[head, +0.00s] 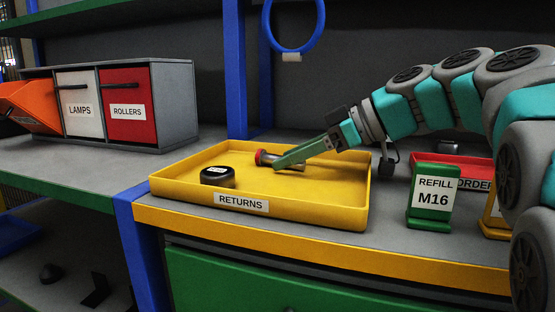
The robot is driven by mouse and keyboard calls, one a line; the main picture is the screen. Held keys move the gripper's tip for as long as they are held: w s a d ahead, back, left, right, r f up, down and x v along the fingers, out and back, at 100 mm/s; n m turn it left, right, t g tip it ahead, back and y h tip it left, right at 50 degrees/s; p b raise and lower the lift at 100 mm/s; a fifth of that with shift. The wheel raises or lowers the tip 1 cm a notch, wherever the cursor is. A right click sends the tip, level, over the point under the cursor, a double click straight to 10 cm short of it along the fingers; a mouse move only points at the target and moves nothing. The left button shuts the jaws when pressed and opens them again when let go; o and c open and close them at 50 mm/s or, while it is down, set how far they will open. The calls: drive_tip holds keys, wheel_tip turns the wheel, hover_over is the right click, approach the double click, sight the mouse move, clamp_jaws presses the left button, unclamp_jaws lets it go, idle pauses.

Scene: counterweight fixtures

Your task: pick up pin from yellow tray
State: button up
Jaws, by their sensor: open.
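The yellow tray (308,207) labelled RETURNS sits on the bench near its front edge. A metal pin with a red head (263,157) lies on its side in the back middle of the tray. My gripper (277,166) reaches in from the right, low over the tray, with its green fingers at the pin. The fingers are open and hide part of the pin's shank. From this view I cannot tell whether they touch it.
A black round weight (217,176) stands in the tray's left part. A green REFILL M16 sign (433,197) and a red tray (462,162) are to the right. A drawer cabinet (174,105) stands at left. A blue ring (293,25) hangs above.

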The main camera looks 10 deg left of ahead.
drive_tip(key=shift+c, duration=0.2)
clamp_jaws()
idle(0.4)
